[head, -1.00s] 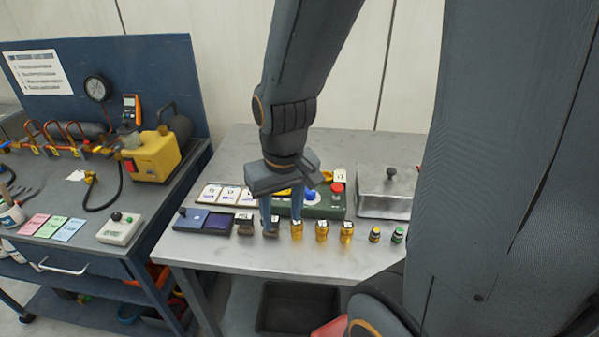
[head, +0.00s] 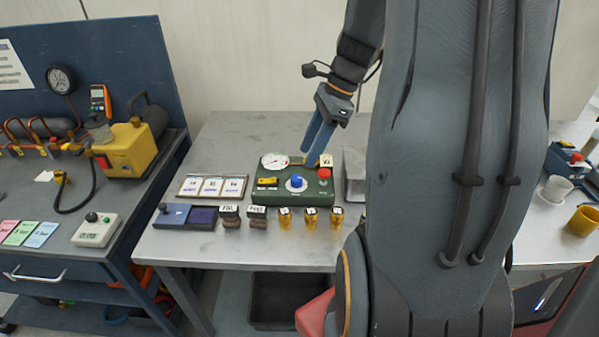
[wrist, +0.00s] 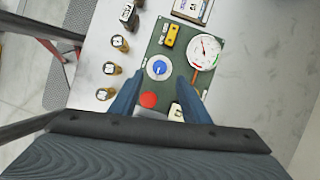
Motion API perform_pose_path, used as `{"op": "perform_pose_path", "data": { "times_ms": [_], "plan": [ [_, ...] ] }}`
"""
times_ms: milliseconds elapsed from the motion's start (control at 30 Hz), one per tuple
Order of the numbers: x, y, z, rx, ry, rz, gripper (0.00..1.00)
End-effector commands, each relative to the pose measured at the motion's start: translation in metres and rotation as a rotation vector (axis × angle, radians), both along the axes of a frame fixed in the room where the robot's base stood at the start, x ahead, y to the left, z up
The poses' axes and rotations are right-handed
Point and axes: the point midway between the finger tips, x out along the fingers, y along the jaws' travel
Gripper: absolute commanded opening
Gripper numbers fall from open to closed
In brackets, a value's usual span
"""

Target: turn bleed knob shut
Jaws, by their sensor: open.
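A green panel box (head: 263,198) sits on the grey table. On it are a blue round knob (head: 297,182) with a white ring, a red knob (head: 324,172), a dial gauge (head: 275,161) and a small yellow part (head: 268,183). No readable label tells which knob is the bleed knob. My gripper (head: 310,157) is open and empty, pointing down above the panel's back right part. In the wrist view, the blue knob (wrist: 158,67) shows between the spread fingers (wrist: 159,74), with the red knob (wrist: 148,99) closer to the gripper base. I see no contact.
A metal box (head: 354,175) is close on the right. The back left of the table is clear.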

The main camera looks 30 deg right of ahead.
Motion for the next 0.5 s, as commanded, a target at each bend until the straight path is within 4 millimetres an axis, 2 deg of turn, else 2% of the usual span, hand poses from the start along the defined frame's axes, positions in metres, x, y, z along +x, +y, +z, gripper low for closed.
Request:
{"op": "perform_pose_path", "data": {
  "times_ms": [500],
  "plan": [
    [0.007, 0.026, -0.062, 0.003, 0.004, 0.000, 0.42]
  ]
}}
